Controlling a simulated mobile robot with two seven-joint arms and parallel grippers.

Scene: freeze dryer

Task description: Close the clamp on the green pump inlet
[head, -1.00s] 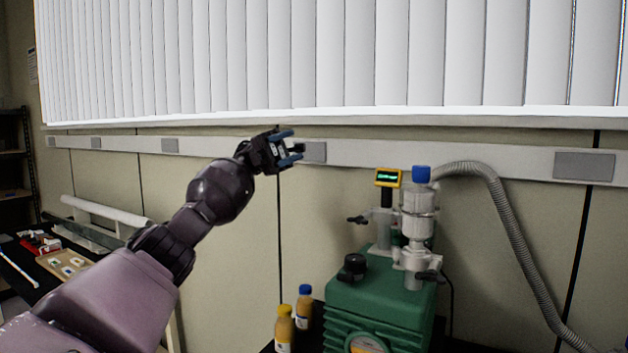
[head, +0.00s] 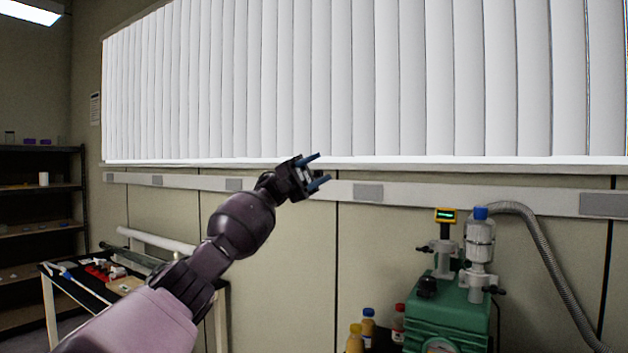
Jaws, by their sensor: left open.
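The green pump (head: 452,312) stands at the lower right, its bottom cut off by the picture edge. On top is a metal inlet fitting with a clear trap (head: 480,243) under a blue cap. A dark-handled clamp (head: 496,291) sits low on that fitting, and another dark clamp handle (head: 424,248) sticks out left under the yellow gauge (head: 446,216). I cannot tell whether either clamp is open or closed. My left gripper (head: 319,170) is open and empty, raised in front of the wall, well left of and above the pump. My right gripper is not in view.
A grey corrugated hose (head: 545,255) arches from the trap down to the right. Several bottles (head: 368,325) stand just left of the pump. A side table (head: 75,287) with small items and a shelf (head: 38,220) are at the left.

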